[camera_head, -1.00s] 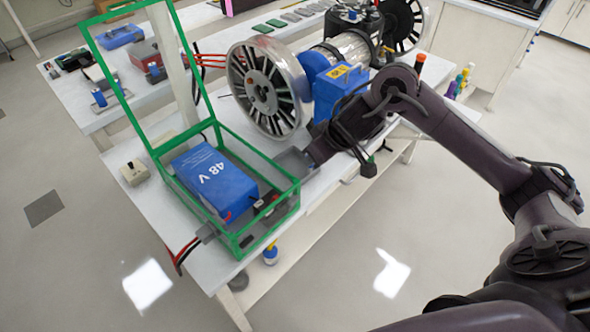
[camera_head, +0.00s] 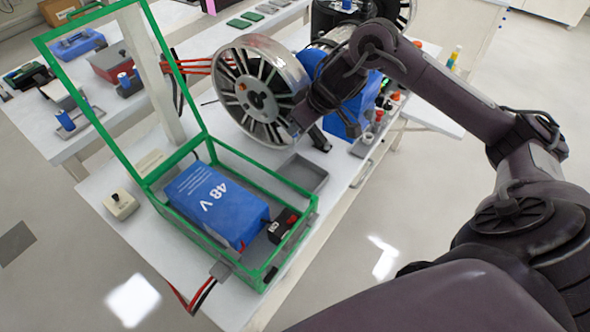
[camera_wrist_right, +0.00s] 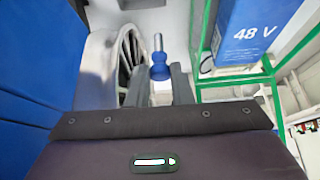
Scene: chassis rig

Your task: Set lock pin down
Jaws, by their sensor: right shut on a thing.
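The lock pin (camera_wrist_right: 159,58), with a silver shaft and blue grip, sits between the fingertips of my right gripper in the right wrist view. My right gripper (camera_wrist_right: 158,76) is shut on its blue end, and the shaft points away from the gripper. In the head view my right gripper (camera_head: 308,136) hangs beside the spoked wheel (camera_head: 252,95), above the bench. The pin is too small there to make out clearly. A shallow grey tray (camera_head: 303,172) lies below it, between the wheel and the green frame, and looks empty. My left gripper is not in view.
The green open-lidded frame (camera_head: 190,214) holds a blue 48 V battery (camera_head: 222,202). A blue box (camera_head: 350,105) stands right of the wheel, close to my gripper. A small beige switch box (camera_head: 121,204) sits at the left bench edge.

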